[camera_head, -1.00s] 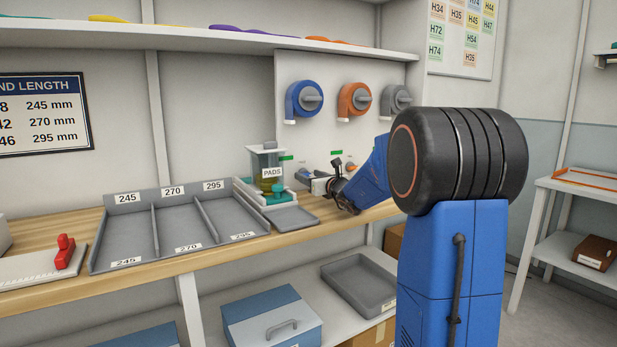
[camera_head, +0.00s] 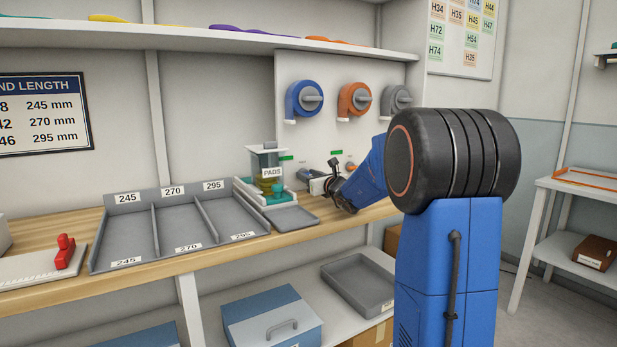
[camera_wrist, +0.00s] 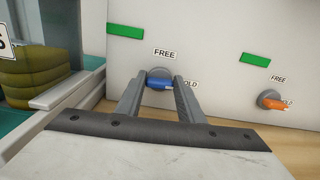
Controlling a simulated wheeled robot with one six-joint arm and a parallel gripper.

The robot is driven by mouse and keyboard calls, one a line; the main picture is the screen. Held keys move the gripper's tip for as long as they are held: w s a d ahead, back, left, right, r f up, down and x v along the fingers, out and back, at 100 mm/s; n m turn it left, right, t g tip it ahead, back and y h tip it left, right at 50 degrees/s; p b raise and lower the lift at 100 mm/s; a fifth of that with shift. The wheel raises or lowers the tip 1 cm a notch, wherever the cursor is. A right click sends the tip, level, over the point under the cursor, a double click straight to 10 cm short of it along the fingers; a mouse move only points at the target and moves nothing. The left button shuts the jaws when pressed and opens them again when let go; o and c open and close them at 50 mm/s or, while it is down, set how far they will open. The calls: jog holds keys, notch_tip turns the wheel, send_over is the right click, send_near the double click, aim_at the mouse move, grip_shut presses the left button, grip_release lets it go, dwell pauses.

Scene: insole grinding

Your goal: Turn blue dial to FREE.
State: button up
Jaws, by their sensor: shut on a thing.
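The blue dial (camera_wrist: 158,82) is on the white panel, low above the bench, in the wrist view. Its lever lies about level, with its pale tip to the right, beside a partly hidden label reading "OLD". The FREE label (camera_wrist: 165,54) is straight above the dial. My gripper (camera_wrist: 163,80) has one finger on each side of the lever and is shut on it. In the head view my gripper (camera_head: 320,184) is at the panel's foot, where my wrist hides much of the dial area.
An orange dial (camera_wrist: 270,100) with its own FREE label sits to the right on the panel. The PADS dispenser (camera_head: 268,175) stands close on the left. A grey sorting tray (camera_head: 180,235) covers the bench left of it.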

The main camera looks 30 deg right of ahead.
jog(key=n, duration=0.4)
jog(key=shift+a, duration=0.1)
jog(key=shift+a+n, duration=0.1)
jog(key=shift+n, duration=2)
jog(key=o, duration=1.1)
jog(key=shift+c, duration=0.2)
jog(key=shift+s, duration=0.15)
jog(key=s, duration=1.7)
jog(key=shift+s+d+f, duration=0.1)
jog(key=shift+d, duration=0.2)
